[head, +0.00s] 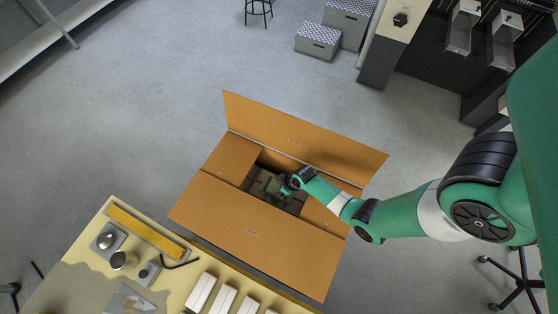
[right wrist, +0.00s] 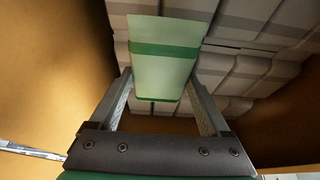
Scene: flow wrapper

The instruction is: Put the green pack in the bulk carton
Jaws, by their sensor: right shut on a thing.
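The bulk carton (head: 250,232) is a large brown cardboard box with its flaps folded out, in the middle of the head view. My right gripper (head: 277,188) reaches down into its opening. In the right wrist view my right gripper (right wrist: 160,95) is shut on the green pack (right wrist: 160,72), a pale green pack with darker green bands. The pack is inside the carton, above several light packs (right wrist: 255,50); whether it touches them I cannot tell. In the head view the pack is small and partly hidden by my gripper. My left gripper is not in view.
Carton flaps (head: 300,135) stick out around the opening. Grey boxes (head: 318,40) and a stool (head: 258,8) stand far back. Open floor lies left of the carton.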

